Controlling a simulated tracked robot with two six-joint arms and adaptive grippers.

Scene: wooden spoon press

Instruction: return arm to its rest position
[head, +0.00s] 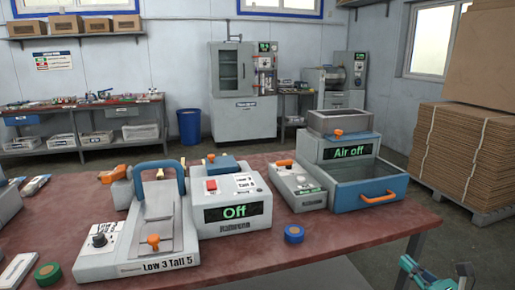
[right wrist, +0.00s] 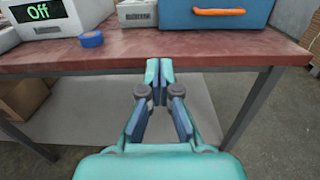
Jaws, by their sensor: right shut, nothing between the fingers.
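My right gripper (head: 408,264) shows in teal at the bottom right of the head view, in front of the table's front edge and below the top. In the right wrist view its fingers (right wrist: 159,68) are shut with nothing between them, pointing at the table edge. The grey press (head: 150,225) with a blue arched handle and a "Low 3 Tall 5" label stands on the table at the left. The box reading "Off" (head: 236,211) stands beside it. My left gripper is not in view.
The reddish table (head: 340,240) has a front edge close to my right gripper. A blue-grey unit reading "Air off" (head: 348,152), with an orange-handled drawer, stands at the table's right. A blue roll (head: 294,234) and a green roll (head: 48,274) lie near the front. Stacked cardboard (head: 460,150) stands right.

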